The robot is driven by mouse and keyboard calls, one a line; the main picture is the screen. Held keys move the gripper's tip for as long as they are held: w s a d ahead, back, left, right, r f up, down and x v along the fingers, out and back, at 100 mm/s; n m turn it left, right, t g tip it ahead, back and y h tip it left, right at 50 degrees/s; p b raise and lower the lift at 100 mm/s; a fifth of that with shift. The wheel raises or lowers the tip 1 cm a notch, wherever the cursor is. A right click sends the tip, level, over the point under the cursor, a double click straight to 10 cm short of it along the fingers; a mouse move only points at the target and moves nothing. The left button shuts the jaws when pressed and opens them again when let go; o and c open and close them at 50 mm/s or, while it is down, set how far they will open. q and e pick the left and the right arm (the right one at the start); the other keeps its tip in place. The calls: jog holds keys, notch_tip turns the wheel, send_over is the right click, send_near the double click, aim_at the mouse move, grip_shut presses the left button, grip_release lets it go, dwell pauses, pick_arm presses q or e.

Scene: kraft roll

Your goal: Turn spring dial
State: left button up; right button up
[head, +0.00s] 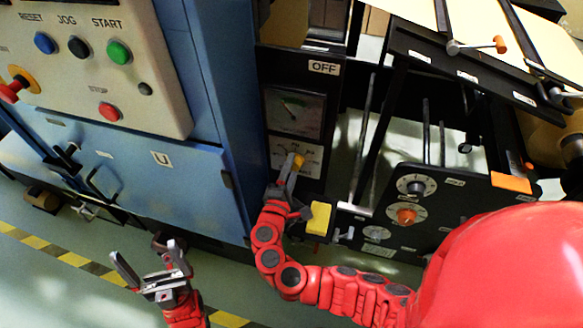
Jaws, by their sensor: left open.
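No dial in view has a label I can read as a spring dial. On the black panel at right are a silver-capped dial (416,187) and, below it, an orange-capped dial (405,215), both with pale scale rings. A small yellow-orange knob (299,160) sits on a scale plate under a gauge on the middle column. My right gripper (292,164) points up at this knob, its fingers at or against it; whether they grip it is unclear. My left gripper (146,252) is open and empty, low at left over the floor, apart from the machine.
A blue cabinet (195,150) with a button panel (75,85) stands at left. The gauge (296,111) sits under an OFF label (324,68). A yellow block (319,218) is right of my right wrist. Black frame bars and rods fill the upper right.

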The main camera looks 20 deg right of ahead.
jog(key=o, duration=0.4)
jog(key=shift+r, duration=0.15)
jog(key=shift+c, duration=0.2)
jog(key=v, duration=1.7)
jog(key=shift+a, duration=0.1)
